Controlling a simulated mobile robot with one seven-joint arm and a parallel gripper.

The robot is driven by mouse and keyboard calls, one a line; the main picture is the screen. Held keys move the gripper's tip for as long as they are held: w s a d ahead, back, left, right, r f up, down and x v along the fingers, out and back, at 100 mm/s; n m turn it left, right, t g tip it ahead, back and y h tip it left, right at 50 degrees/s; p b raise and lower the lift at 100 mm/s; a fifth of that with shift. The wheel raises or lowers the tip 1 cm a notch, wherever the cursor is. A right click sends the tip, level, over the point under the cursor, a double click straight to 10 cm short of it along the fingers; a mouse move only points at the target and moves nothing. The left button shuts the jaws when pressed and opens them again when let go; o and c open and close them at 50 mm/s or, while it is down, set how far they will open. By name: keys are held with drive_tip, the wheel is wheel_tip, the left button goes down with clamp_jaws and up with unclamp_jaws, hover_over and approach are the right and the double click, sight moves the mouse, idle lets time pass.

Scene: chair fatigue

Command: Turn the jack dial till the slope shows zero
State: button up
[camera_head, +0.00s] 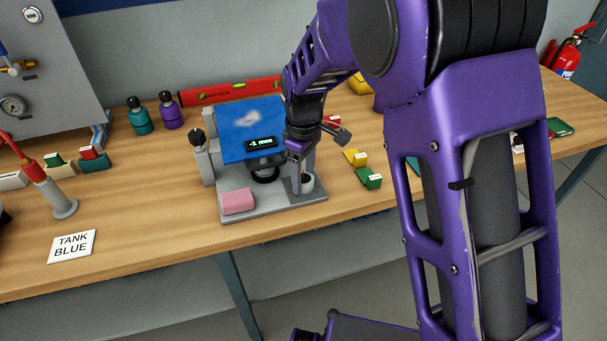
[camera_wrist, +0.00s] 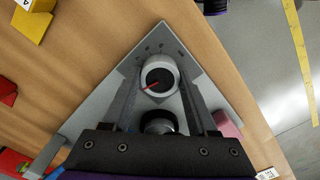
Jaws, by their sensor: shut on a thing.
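The jack dial (camera_wrist: 159,76) is a pale round knob with a dark face and a red pointer. Several marks curve around its far side on the grey base plate (camera_wrist: 165,40). My gripper (camera_wrist: 158,92) has one finger on each side of the dial and is shut on it. In the head view my gripper (camera_head: 302,181) points down at the front right corner of the base and mostly hides the dial. The slope display (camera_head: 262,143) appears to read -1 mm. It sits on the front edge of the blue-topped plate (camera_head: 238,122).
A pink block (camera_head: 237,201) lies on the base's front left. A red level (camera_head: 222,91) lies behind the jack, with teal (camera_head: 139,117) and purple (camera_head: 170,110) bottles to its left. Yellow (camera_head: 355,157) and green (camera_head: 369,178) blocks stand close to the right.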

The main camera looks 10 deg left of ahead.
drive_tip(key=shift+c, duration=1.2)
drive_tip(key=shift+m, duration=0.4)
drive_tip(key=shift+m+p, duration=0.6)
drive_tip(key=shift+m, duration=1.9)
drive_tip(key=o, duration=1.4)
drive_tip(key=shift+r, duration=0.15)
